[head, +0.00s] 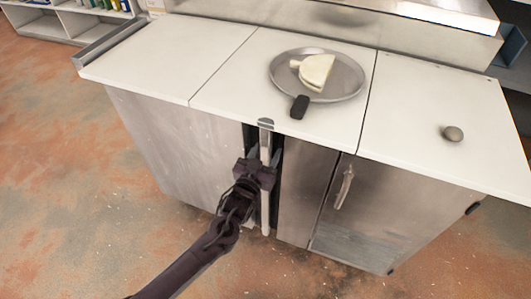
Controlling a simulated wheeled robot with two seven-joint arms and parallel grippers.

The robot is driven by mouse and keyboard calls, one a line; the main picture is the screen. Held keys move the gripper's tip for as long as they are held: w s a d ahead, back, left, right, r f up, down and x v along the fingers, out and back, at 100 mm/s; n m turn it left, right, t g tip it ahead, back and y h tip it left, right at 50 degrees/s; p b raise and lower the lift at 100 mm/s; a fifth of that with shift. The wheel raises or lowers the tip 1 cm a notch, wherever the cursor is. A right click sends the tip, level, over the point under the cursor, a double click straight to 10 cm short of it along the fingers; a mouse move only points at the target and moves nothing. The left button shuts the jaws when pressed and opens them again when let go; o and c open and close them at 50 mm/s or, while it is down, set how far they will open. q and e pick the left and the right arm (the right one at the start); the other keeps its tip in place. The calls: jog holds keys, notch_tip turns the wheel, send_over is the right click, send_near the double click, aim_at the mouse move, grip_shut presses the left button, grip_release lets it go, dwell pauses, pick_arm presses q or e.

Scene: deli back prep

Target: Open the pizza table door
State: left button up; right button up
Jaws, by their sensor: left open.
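The pizza table has a white top (225,95) and a metal front. A narrow pale upright strip (266,205), which looks like a door seen edge-on, stands at the middle of the front, with dark gaps beside it near the top. The right door (365,225) is shut and has a curved metal handle (344,187). My left gripper (262,160) is at the strip, open, with its fingers on either side of it; I cannot tell whether they touch. My right gripper is not in view.
A round pan (345,92) with a black handle holds a pale, cut round piece (317,71) on the top. A small round grey object (453,133) lies at the right of the top. A shelf (60,24) stands far left. The floor (60,190) at the left is clear.

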pick_arm(q)
grip_shut()
jog(key=shift+s+a, duration=0.1)
jog(key=shift+s, duration=0.1)
jog(key=shift+s+a+r+m+h+p, duration=0.1)
jog(key=shift+s+a+m+h+p, duration=0.1)
jog(key=shift+s+p, duration=0.25)
jog(key=shift+s+a+m+h+p, duration=0.1)
jog(key=shift+s+a+p, duration=0.05)
jog(key=shift+s+p, duration=0.2)
jog(key=s+a+m+g+h+p, duration=0.3)
jog(key=s+a, duration=0.5)
jog(key=s, duration=0.4)
jog(key=s+a+m+g+h+p, duration=0.2)
jog(key=s+a+h+p, duration=0.2)
jog(key=s+a, duration=0.5)
jog(key=shift+s+m+g+h+p, duration=0.3)
jog(key=shift+s+m+g+h, duration=0.1)
jog(key=shift+s, duration=0.95)
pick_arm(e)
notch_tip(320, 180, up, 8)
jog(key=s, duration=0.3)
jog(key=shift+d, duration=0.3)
pick_arm(q)
jog(key=shift+a, duration=0.1)
grip_release()
